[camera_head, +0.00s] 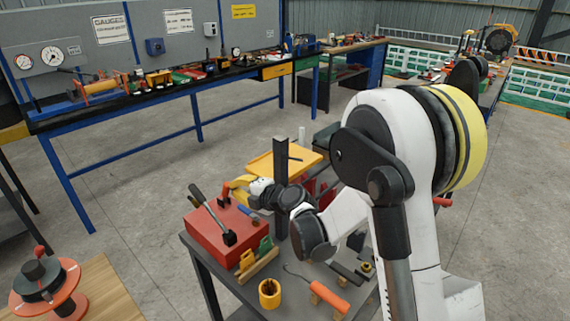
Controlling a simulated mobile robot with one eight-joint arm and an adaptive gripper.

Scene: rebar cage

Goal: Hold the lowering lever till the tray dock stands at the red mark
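A red box (222,232) stands on the near worktable. A lever with a grey grip (196,193) slants up to the left from a black pivot on its top. A yellow flat tray-like platform (262,163), which looks like the tray dock, sits beside a dark upright post (281,222). My gripper (231,189) is above the back of the red box, right of the lever's grip. Its fingers are small and partly lost among yellow and red parts, so contact with the lever cannot be told. I cannot make out the red mark.
On the near worktable stand a yellow cup (269,293), an orange-handled hook (329,297) and a wooden block with yellow and green pieces (258,265). A red reel (45,285) is at lower left. A long blue-legged bench (170,100) runs behind, with open floor between.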

